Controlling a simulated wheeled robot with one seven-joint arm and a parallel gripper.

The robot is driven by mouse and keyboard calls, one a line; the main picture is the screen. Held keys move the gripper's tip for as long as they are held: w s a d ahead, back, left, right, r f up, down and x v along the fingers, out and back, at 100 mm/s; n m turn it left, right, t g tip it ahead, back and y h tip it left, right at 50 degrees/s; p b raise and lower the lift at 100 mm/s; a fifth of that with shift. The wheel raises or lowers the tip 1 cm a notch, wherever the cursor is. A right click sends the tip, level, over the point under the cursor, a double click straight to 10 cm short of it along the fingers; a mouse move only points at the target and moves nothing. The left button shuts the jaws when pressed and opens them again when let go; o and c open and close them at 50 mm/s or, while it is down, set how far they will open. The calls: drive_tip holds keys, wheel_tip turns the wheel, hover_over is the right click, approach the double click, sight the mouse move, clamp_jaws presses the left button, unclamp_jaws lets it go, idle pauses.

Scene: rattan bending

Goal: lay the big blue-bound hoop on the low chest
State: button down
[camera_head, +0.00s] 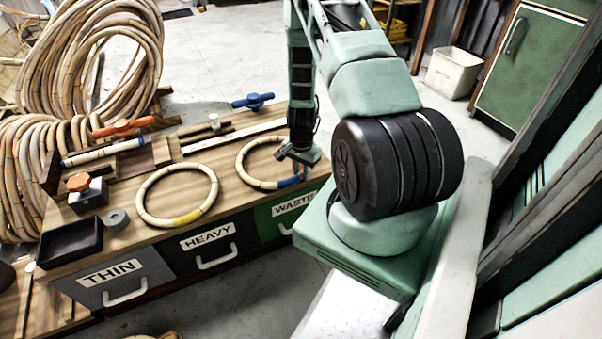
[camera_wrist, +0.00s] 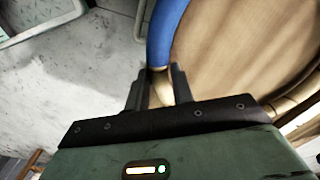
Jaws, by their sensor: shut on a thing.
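The blue-bound hoop (camera_head: 242,170) is a pale rattan ring with a blue wrap on its near right side. It appears over the right end of the wooden top (camera_head: 228,159) of a low drawer chest; I cannot tell whether it touches the wood. My gripper (camera_head: 301,172) is at the hoop's right side, shut on its rim by the blue wrap. In the wrist view, the hoop's blue wrap (camera_wrist: 165,32) runs up from between my fingers (camera_wrist: 159,88), with pale rattan right at the fingertips. Wood lies to its right and concrete floor to its left.
A yellow-bound hoop (camera_head: 177,196) lies left of the blue-bound one. Also on the top are a black tray (camera_head: 70,243), a grey ring (camera_head: 118,220), an orange-knobbed block (camera_head: 86,190) and a blue-handled tool (camera_head: 253,101). Rattan coils (camera_head: 90,60) stand behind at left.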

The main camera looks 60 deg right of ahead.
drive_tip(key=shift+f, duration=0.25)
drive_tip(key=c, duration=1.2)
unclamp_jaws()
drive_tip(key=shift+r, duration=0.15)
